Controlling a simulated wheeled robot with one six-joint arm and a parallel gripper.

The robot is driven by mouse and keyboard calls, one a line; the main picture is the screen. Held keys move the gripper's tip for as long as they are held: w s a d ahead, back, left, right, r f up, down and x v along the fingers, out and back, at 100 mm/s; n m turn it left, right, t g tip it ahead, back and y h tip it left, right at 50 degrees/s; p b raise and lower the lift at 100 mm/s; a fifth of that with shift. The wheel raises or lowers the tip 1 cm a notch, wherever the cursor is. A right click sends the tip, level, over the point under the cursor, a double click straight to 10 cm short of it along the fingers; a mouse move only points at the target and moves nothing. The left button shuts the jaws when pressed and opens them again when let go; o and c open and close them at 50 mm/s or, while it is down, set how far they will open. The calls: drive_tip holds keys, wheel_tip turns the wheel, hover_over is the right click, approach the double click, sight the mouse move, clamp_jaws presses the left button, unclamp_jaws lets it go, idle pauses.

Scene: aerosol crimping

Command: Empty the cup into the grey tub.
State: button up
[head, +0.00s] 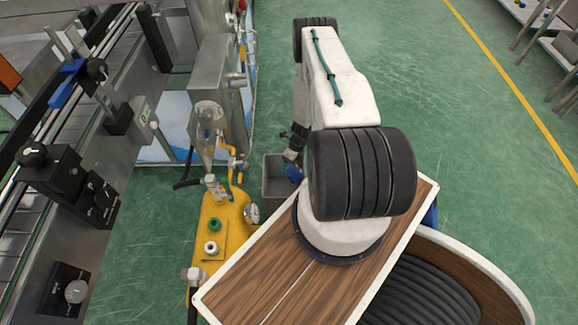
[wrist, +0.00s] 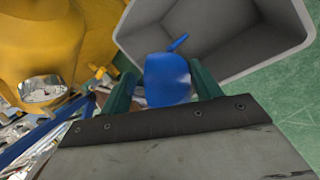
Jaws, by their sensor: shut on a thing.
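The blue cup (wrist: 167,80) is between the two green fingers of my gripper (wrist: 163,84), which is shut on it. It looks tilted, with its small handle towards the tub; its inside and contents are hidden. The grey tub (wrist: 285,58) opens just beyond and to the right of the cup in the wrist view, and the visible part of its inside is bare. In the head view the cup (head: 294,174) shows at the right side of the grey tub (head: 268,172), above or beside its rim; I cannot tell the exact height.
A yellow stand (head: 208,262) with a green ring (head: 214,224), a white ring (head: 211,248) and a gauge (head: 251,214) is left of the tub. A conveyor machine (head: 120,110) runs along the left. The green floor (head: 430,110) to the right is clear.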

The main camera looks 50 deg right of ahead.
drive_tip(key=f+g, duration=0.1)
drive_tip(key=w+f+g, duration=0.1)
drive_tip(key=g, duration=0.1)
drive_tip(key=f+m+g, duration=0.1)
drive_tip(key=shift+w+g, duration=0.3)
drive_tip(key=g, duration=0.2)
drive_tip(key=w+m+g, duration=0.1)
drive_tip(key=shift+w+g+y, duration=0.25)
drive_tip(key=shift+g+y, duration=0.15)
drive_tip(key=shift+r, duration=0.1)
idle(1.9)
